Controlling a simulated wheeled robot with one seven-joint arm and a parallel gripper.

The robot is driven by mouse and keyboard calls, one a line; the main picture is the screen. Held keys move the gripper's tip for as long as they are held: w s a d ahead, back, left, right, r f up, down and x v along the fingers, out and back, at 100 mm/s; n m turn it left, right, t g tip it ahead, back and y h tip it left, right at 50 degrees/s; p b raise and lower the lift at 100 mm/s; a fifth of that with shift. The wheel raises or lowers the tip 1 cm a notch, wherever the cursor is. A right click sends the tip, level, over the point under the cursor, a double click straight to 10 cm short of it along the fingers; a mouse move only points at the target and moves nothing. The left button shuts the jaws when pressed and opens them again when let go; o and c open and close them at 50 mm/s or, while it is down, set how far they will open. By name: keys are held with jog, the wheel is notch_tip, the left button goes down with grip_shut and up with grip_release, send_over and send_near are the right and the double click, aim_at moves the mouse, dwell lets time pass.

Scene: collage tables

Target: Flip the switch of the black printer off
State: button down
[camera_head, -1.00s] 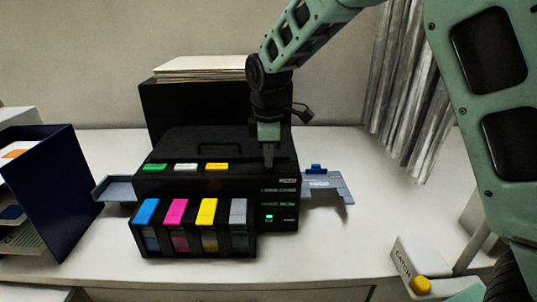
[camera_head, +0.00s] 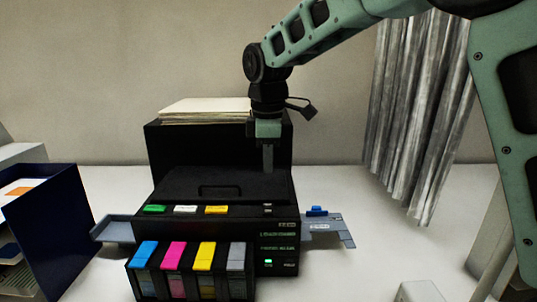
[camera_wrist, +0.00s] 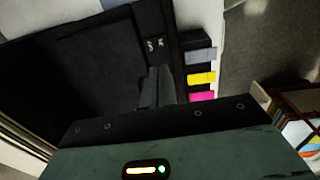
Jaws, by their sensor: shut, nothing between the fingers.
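The black printer (camera_head: 170,190) stands on the white table, with several coloured ink tanks on its front. A small control with white marks (camera_head: 268,208), which looks like the switch, sits at the front right of its top. Similar marks (camera_wrist: 155,44) show in the wrist view; I cannot tell which way the switch is set. A green light (camera_head: 268,262) glows on the front panel. My gripper (camera_head: 268,170) is shut and empty, pointing down over the right part of the printer top, behind the control. Its fingers (camera_wrist: 158,88) also show in the wrist view; contact cannot be told.
A dark blue file holder (camera_head: 50,225) stands at left. Grey-blue trays stick out at the printer's left (camera_head: 115,228) and right (camera_head: 330,232). A paper stack (camera_head: 205,108) lies on the black box behind. A grey curtain (camera_head: 415,120) hangs at right.

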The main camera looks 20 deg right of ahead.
aim_at(269, 205)
jog(key=shift+s+r, duration=0.2)
jog(key=shift+r, duration=1.25)
jog(key=shift+w+d+t+b, duration=0.3)
jog(key=shift+w+b, duration=0.35)
jog(key=shift+b, duration=0.4)
jog(key=shift+r, duration=0.1)
jog(key=f+p, duration=0.1)
jog(key=f, duration=0.3)
jog(key=w+f+p, duration=0.1)
jog(key=f+p, duration=0.1)
jog(key=f, duration=0.3)
jog(key=f+p, duration=0.2)
jog(key=f, duration=0.2)
jog(key=shift+w+d+f, duration=0.2)
jog(key=shift+w+d, duration=0.05)
jog(key=shift+w, duration=0.1)
jog(key=shift+f, duration=0.25)
